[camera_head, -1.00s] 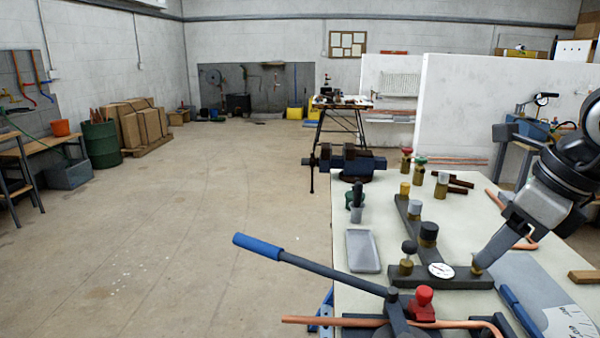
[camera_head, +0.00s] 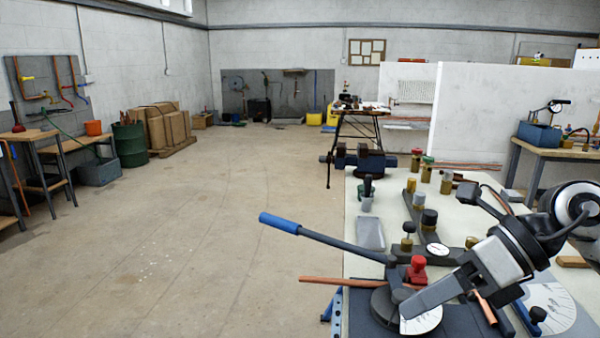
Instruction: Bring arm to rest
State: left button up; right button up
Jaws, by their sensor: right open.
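My right arm comes in from the right edge of the head view. Its gripper (camera_head: 412,303) reaches left and down over the near part of the bench. The jaws are open, and I see nothing held. The near finger shows side-on and hides the other. In the picture, its tip overlaps the round dial of a pipe bender (camera_head: 372,306); I cannot tell whether they touch. The bender has a long lever with a blue grip and a red knob. A copper pipe (camera_head: 320,281) runs through it, partly hidden behind my gripper. My left gripper is not in view.
On the pale bench (camera_head: 395,195), a dark manifold (camera_head: 425,217) with brass fittings and a gauge lies behind the gripper. A grey tray (camera_head: 370,233) and a vise (camera_head: 357,161) are farther left and back. Open floor (camera_head: 200,230) fills the left. A white partition (camera_head: 490,105) stands behind the bench.

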jog(key=a+m+t+y, duration=0.6)
jog(key=a+m+y, duration=0.2)
jog(key=m+y, duration=0.3)
jog(key=d+f+m+t+h, duration=0.3)
jog(key=f+m+t+h, duration=0.2)
jog(key=f+m+h, duration=0.6)
jog(key=d+f+m+t+h, duration=0.4)
jog(key=f+m, duration=0.4)
jog(key=m, duration=0.7)
jog(key=s+f+m+g+h, duration=0.2)
jog(key=s+f+m+g, duration=0.3)
jog(key=s+f, duration=0.5)
notch_tip(320, 180, down, 3)
jog(key=shift+a+f+h, duration=0.1)
jog(key=shift+a+h, duration=0.15)
jog(key=shift+h, duration=0.15)
